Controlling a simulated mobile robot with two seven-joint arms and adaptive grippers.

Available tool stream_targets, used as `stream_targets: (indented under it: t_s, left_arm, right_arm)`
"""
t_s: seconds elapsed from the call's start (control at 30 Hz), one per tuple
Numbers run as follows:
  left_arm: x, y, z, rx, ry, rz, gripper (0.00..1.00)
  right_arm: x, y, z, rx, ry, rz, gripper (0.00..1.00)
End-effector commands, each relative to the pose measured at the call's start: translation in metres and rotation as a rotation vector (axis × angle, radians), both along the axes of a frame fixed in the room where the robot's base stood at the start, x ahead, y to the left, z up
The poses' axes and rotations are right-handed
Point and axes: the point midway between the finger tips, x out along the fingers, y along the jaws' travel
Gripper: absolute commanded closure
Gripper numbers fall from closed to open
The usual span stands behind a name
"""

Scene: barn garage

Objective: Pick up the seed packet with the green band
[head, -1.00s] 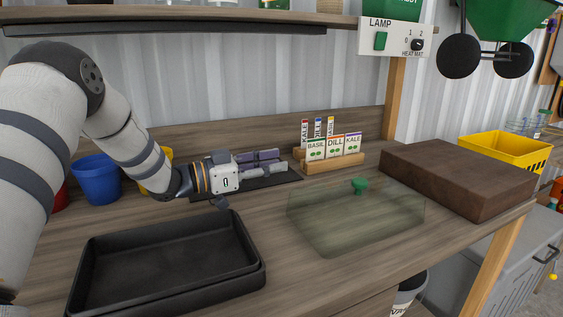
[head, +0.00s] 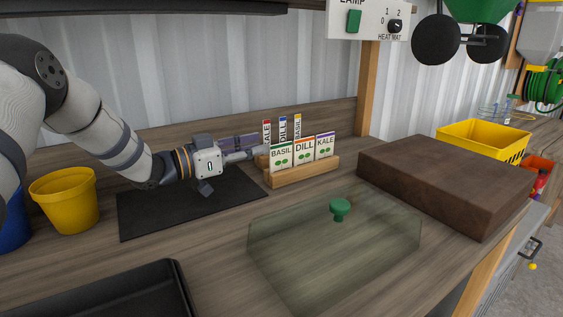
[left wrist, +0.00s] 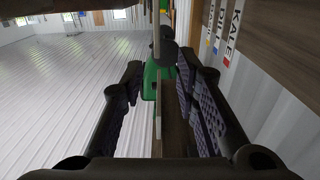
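The seed packet with the green band (head: 281,155) is labelled BASIL. It stands upright at the left end of the front row in a wooden rack (head: 305,175), left of the DILL packet (head: 304,150) and the KALE packet (head: 325,147). My left gripper (head: 258,151) is close to the left end of the rack, its fingers pointing right. In the left wrist view my left gripper (left wrist: 160,105) is open, with a clear gap between its dark finger pads. A thin pale strip and a green shape show through the gap; I cannot tell what they are. My right gripper is out of view.
A clear cover with a green knob (head: 340,208) lies in front of the rack. A brown block (head: 445,180) is to the right. A dark mat (head: 150,210) lies under the left arm; a yellow pot (head: 66,200) stands left.

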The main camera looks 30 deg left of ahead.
Motion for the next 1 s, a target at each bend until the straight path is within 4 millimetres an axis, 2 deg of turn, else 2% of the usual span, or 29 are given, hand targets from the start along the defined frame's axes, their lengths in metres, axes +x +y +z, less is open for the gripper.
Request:
stream_targets:
  t_s: [0.03,0.17,0.4,0.67,0.8,1.0]
  left_arm:
    - [0.008,-0.004,-0.005,0.003,0.005,-0.001,0.72]
    - [0.021,-0.013,-0.004,0.002,0.003,0.000,0.72]
    - [0.055,-0.039,-0.009,0.003,0.003,-0.001,0.72]
    - [0.059,-0.041,-0.005,0.001,-0.001,0.000,0.72]
    - [0.059,-0.041,-0.005,0.001,-0.001,0.000,1.00]
    - [0.059,-0.041,-0.005,0.001,-0.001,0.000,1.00]
  right_arm:
    - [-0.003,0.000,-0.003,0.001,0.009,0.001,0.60]
    - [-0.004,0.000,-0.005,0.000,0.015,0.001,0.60]
    - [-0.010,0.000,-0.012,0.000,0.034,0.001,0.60]
    - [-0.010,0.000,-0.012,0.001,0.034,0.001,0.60]
    - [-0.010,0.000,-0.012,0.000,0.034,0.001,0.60]
    - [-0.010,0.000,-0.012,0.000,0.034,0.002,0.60]
